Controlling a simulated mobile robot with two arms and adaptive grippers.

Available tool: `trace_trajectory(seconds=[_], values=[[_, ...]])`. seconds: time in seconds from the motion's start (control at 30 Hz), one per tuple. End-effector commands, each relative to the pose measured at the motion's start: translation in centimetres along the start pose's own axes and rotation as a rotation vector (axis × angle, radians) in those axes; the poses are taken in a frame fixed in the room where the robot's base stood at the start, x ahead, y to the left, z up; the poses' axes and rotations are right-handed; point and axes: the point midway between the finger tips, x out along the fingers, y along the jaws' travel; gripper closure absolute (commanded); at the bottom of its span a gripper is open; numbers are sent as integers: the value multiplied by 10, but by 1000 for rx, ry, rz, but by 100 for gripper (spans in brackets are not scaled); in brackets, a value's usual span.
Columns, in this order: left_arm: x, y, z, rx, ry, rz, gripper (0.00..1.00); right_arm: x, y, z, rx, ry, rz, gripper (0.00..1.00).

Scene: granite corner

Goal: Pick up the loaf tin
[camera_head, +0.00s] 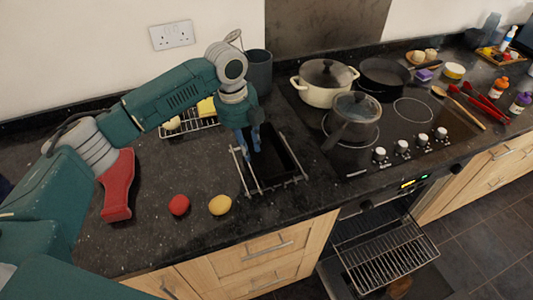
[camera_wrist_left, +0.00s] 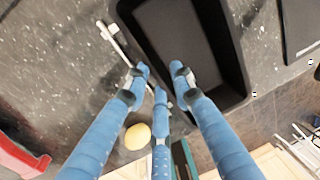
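The black loaf tin (camera_head: 284,160) stands on a wire rack on the dark granite worktop, left of the hob. My left gripper (camera_head: 253,142) reaches down over the tin's left side. In the left wrist view the tin (camera_wrist_left: 190,35) is empty and fills the upper middle. The gripper's blue fingers (camera_wrist_left: 159,72) are spread apart with nothing between them gripped. One fingertip shows over the tin's inside and another outside its left wall. Whether they touch the wall I cannot tell. My right gripper is in neither view.
A red ball-like item (camera_head: 179,205) and a yellow one (camera_head: 220,205) lie left of the rack. A dark canister (camera_head: 259,70) stands behind. A cream pot (camera_head: 325,82) and a lidded saucepan (camera_head: 353,118) are on the hob. An oven rack (camera_head: 385,255) sticks out below.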

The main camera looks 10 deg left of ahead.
Motion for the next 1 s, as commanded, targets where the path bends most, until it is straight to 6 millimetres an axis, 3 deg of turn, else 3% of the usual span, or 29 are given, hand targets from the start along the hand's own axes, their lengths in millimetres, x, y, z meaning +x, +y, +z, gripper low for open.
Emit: trace_trajectory(seconds=[0.07, 0.3, 0.47, 0.6, 1.0], values=[[10, -1, -2, -1, 3, 3, 76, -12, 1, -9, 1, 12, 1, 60], [32, -1, -1, 1, 0, 0, 76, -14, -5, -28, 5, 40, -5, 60], [33, -1, -1, 1, -1, -1, 76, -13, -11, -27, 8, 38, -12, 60], [33, -1, -1, 1, -1, -1, 100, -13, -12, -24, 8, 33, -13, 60], [31, -2, 0, 1, -2, -3, 100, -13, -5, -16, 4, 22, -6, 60]])
